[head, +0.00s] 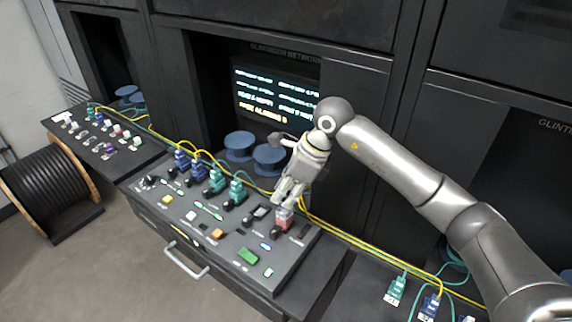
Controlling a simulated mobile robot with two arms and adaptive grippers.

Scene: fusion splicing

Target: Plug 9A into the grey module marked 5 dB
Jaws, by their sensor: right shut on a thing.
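My right gripper (283,200) points down over the right part of the sloped console and is shut on a red plug (284,216) with a pale label. The plug is at the console's surface, above or in a dark block; I cannot tell whether it is seated. Its label is too small to read, so I cannot confirm 9A. A small grey module (262,212) sits just left of the plug. No 5 dB marking is readable. My left gripper is out of view.
Blue plugs (181,161) and teal plugs (215,181) stand along the console's back (150,207), with yellow cables behind. A lit screen (272,93) and blue spools (239,146) are in the recess. More plugs lie at lower right (395,290). A cable drum (45,185) stands left.

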